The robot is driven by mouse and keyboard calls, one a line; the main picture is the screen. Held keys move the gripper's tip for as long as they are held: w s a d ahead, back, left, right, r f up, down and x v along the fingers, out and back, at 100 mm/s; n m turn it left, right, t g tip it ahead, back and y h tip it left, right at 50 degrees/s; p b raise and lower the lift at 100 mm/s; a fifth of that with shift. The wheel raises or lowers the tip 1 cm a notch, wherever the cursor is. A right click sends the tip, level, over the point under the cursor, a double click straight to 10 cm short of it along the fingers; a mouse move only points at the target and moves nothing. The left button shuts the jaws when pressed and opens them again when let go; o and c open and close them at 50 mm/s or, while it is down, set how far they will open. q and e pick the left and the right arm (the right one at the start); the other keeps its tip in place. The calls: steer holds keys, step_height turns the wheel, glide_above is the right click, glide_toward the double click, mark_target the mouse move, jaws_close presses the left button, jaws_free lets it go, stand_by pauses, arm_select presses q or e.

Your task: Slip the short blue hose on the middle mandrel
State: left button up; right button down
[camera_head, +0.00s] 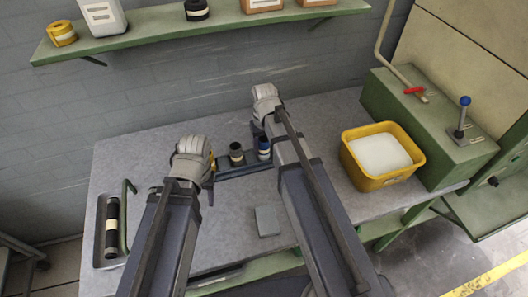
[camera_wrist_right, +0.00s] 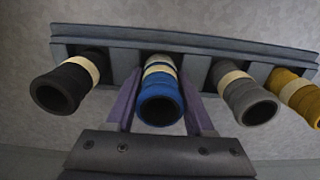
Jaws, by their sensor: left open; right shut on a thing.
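The blue hose (camera_wrist_right: 160,104), with a pale band, stands in the rack (camera_wrist_right: 230,47) between a black hose (camera_wrist_right: 66,84) and a grey hose (camera_wrist_right: 245,93). A yellow hose (camera_wrist_right: 296,93) is at the rack's right end. In the head view the blue hose (camera_head: 263,148) shows just left of my right arm. My right gripper (camera_wrist_right: 160,92) is shut on the blue hose, one finger on each side. My left gripper (camera_head: 194,160) is open over the table near the rack's left end; its fingers are mostly hidden. I cannot make out a middle mandrel.
A yellow tub (camera_head: 348,161) with white contents stands on the right. Behind it is a green machine box (camera_head: 390,105) with a red handle and a blue-knobbed lever. A grey block (camera_head: 267,220) lies at the front. A tray (camera_head: 100,238) with a black roll is at left.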

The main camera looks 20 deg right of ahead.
arm_select(q)
steer(key=shift+f, duration=0.2)
arm_select(e)
steer(key=shift+f, duration=0.15)
steer(key=shift+c, duration=1.4)
jaws_free()
arm_select(q)
steer(key=shift+r, duration=0.1)
arm_select(e)
step_height(320, 180, up, 12)
steer(key=p, duration=1.2)
arm_select(q)
step_height(320, 180, up, 12)
arm_select(e)
steer(key=s+a+n+h, duration=0.1)
steer(key=s+a+n, duration=0.2)
steer(key=s+a, duration=0.7)
steer(key=s, duration=0.4)
steer(key=shift+s+a+r, duration=0.15)
steer(key=shift+a+r, duration=0.05)
steer(key=shift+a, duration=0.05)
